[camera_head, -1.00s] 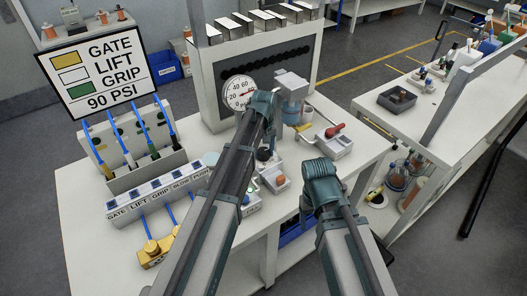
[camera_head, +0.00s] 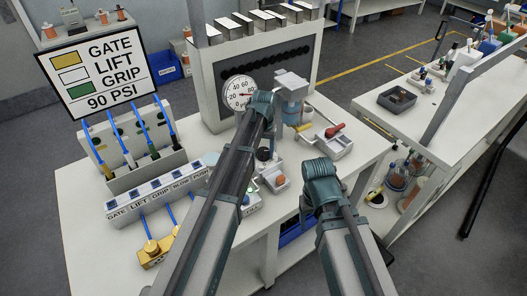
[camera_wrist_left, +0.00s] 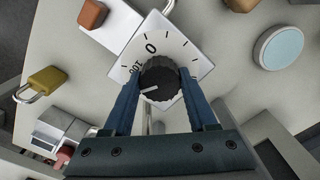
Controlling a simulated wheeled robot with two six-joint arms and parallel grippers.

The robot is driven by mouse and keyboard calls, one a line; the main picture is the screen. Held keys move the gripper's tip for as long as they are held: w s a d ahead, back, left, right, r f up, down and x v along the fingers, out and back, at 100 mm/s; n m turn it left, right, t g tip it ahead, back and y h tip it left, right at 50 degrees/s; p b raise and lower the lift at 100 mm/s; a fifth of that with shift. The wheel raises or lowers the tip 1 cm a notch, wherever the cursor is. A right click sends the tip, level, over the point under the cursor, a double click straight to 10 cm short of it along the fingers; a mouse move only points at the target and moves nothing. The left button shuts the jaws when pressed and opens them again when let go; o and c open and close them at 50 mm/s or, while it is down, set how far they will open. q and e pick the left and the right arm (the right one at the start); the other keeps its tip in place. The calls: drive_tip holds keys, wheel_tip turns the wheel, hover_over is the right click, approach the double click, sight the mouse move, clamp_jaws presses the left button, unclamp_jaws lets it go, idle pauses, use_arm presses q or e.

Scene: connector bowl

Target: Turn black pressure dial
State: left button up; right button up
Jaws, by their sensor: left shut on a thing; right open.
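The black pressure dial (camera_wrist_left: 160,80) is a ribbed knob with a white mark, on a white scale plate (camera_wrist_left: 185,50) reading 0 and 100. Its white mark points left in the left wrist view. My left gripper (camera_wrist_left: 161,92) has one blue finger on each side of the knob and is shut on it. In the head view my left wrist (camera_head: 262,105) hangs above the bench and covers most of the dial. The round gauge (camera_head: 239,91) has a red needle pointing right, near 80. My right gripper (camera_head: 320,180) is at the bench's front edge, open, its fingertips mostly hidden.
A sign (camera_head: 95,65) reads GATE, LIFT, GRIP, 90 PSI. A labelled switch strip (camera_head: 160,190) lies left of my left arm. A tray with a red-handled part (camera_head: 335,132) is at right. Padlocks (camera_wrist_left: 45,80) and a pale blue disc (camera_wrist_left: 283,47) lie near the dial.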

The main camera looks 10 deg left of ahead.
sight(264, 151)
use_arm(q)
drive_tip(key=o, duration=1.4)
drive_tip(key=shift+c, duration=0.2)
drive_tip(key=shift+r, duration=0.1)
wheel_tip(264, 151, up, 14)
drive_tip(key=p, duration=1.3)
drive_tip(key=shift+f+p, duration=0.2)
drive_tip(key=shift+p, duration=0.2)
drive_tip(key=s+d+f+m+b, duration=0.2)
drive_tip(key=s+d+f+b, duration=0.2)
drive_tip(key=s, duration=0.9)
drive_tip(key=s+d+f+m+y+b, duration=0.1)
drive_tip(key=s+d+f+b, duration=0.3)
drive_tip(key=s, duration=0.8)
wheel_tip(264, 151, down, 2)
drive_tip(key=shift+s+f+m+b, duration=0.15)
drive_tip(key=shift+s+m+b, duration=0.25)
drive_tip(key=shift+b, duration=0.8)
